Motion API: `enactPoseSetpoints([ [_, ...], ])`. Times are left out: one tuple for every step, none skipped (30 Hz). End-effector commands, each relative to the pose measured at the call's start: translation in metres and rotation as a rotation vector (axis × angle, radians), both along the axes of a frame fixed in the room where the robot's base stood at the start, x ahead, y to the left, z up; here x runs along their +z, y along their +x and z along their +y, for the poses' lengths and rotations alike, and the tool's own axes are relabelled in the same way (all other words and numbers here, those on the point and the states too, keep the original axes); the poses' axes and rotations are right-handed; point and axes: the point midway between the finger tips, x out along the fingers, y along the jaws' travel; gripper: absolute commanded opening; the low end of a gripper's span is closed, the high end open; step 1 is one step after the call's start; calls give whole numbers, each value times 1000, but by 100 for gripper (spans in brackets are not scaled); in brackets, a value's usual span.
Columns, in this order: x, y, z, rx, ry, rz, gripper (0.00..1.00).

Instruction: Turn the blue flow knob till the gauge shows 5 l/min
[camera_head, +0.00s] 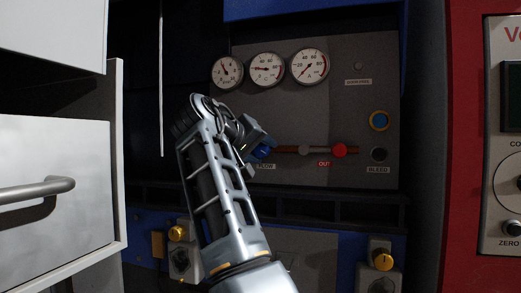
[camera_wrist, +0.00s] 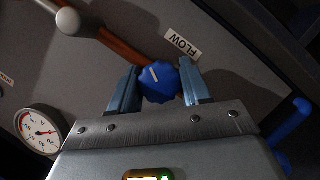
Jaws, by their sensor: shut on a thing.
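The blue flow knob (camera_wrist: 158,83) sits between the two fingers of my gripper (camera_wrist: 157,88) in the wrist view, with a pale pointer line on its face. The fingers are shut on it. A FLOW label (camera_wrist: 182,44) is beside it. In the head view only part of the blue knob (camera_head: 262,151) shows, with my gripper (camera_head: 256,153) and arm over it. Three round gauges stand above on the panel: left (camera_head: 227,72), middle (camera_head: 266,69) and right (camera_head: 310,67). Their numbers are too small to read surely, and I cannot tell which one shows flow.
A copper-coloured pipe (camera_head: 322,151) runs right from the knob to a red knob (camera_head: 339,150) marked OUT, past a grey knob (camera_head: 304,150). A blue-ringed button (camera_head: 379,120) and a black BLEED knob (camera_head: 378,154) are farther right. A white drawer (camera_head: 60,185) stands at left.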

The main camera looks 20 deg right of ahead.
Motion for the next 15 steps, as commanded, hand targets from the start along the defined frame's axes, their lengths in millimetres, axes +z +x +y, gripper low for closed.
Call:
enactPoseSetpoints([
  [-3, 0, 0, -1, 4, 5, 17],
  [-3, 0, 0, -1, 4, 5, 17],
  [-3, 0, 0, -1, 4, 5, 17],
  [-3, 0, 0, -1, 3, 5, 17],
  [-3, 0, 0, -2, 2, 5, 17],
  [-3, 0, 0, -2, 2, 5, 17],
  [-3, 0, 0, -2, 2, 5, 17],
  [-3, 0, 0, -2, 2, 5, 17],
  [-3, 0, 0, -2, 2, 5, 17],
  [-3, 0, 0, -2, 2, 5, 49],
  [-3, 0, 0, -2, 2, 5, 52],
  [-3, 0, 0, -1, 2, 4, 56],
  [-3, 0, 0, -1, 2, 4, 59],
  [-2, 0, 0, -1, 1, 4, 62],
  [-2, 0, 0, -1, 1, 4, 65],
])
